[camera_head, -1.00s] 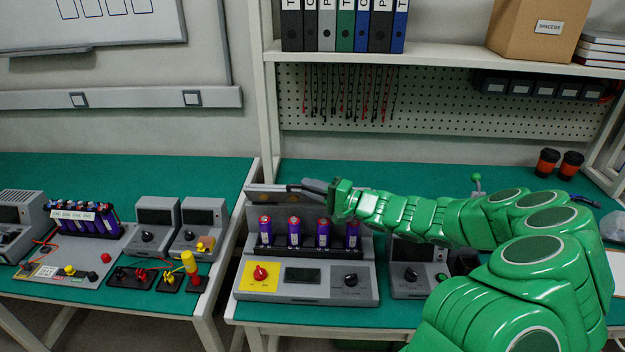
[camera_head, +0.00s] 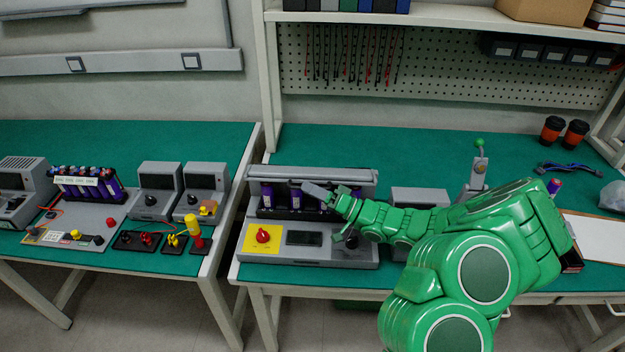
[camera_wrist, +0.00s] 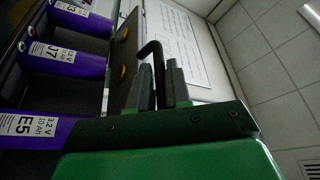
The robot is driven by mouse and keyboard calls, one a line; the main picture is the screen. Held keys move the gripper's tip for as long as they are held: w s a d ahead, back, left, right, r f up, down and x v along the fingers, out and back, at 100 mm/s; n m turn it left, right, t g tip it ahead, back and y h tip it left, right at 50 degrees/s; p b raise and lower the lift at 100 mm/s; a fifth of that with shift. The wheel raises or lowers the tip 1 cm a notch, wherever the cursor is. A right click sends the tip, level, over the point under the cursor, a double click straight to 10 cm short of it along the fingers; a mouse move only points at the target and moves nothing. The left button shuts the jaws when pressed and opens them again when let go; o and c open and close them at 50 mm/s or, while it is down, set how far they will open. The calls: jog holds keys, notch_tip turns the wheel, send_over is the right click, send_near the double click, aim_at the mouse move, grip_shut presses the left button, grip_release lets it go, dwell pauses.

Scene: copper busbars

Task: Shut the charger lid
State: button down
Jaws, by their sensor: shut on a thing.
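The grey charger (camera_head: 335,257) stands on the right bench, with a red knob on a yellow panel, a dark display and a black knob. Its grey lid (camera_head: 270,175) is tilted forward above the row of purple cells (camera_head: 267,196), and the cells still show below it. In the wrist view the lid's underside (camera_wrist: 122,62) has copper-coloured contacts and faces the cells (camera_wrist: 62,57). My gripper (camera_head: 318,192) is at the lid's front right. In the wrist view my gripper (camera_wrist: 165,85) is shut on the lid's black bent handle (camera_wrist: 152,50). The fingers partly hide the grip.
A smaller grey unit (camera_head: 420,197) stands right of the charger, partly behind my arm. A green-topped lever (camera_head: 480,165) stands behind my arm. Orange-and-black cups (camera_head: 562,131) are at the back right. Bench (camera_head: 400,150) behind the charger is clear.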

jog(key=shift+w+d+f+n+y, duration=0.1)
jog(key=shift+d+f+n+y, duration=0.1)
jog(key=shift+f+n, duration=0.6)
jog(key=shift+d+f+n+y, duration=0.15)
jog(key=shift+f+n, duration=0.25)
jog(key=shift+f, duration=0.8)
jog(key=shift+f+g, duration=0.2)
jog(key=shift+g, duration=0.1)
jog(key=c, duration=1.4)
grip_release()
jog(key=shift+a, duration=0.1)
jog(key=shift+a+r, duration=0.15)
jog(key=shift+v, duration=3.95)
jog(key=shift+a+r, duration=0.1)
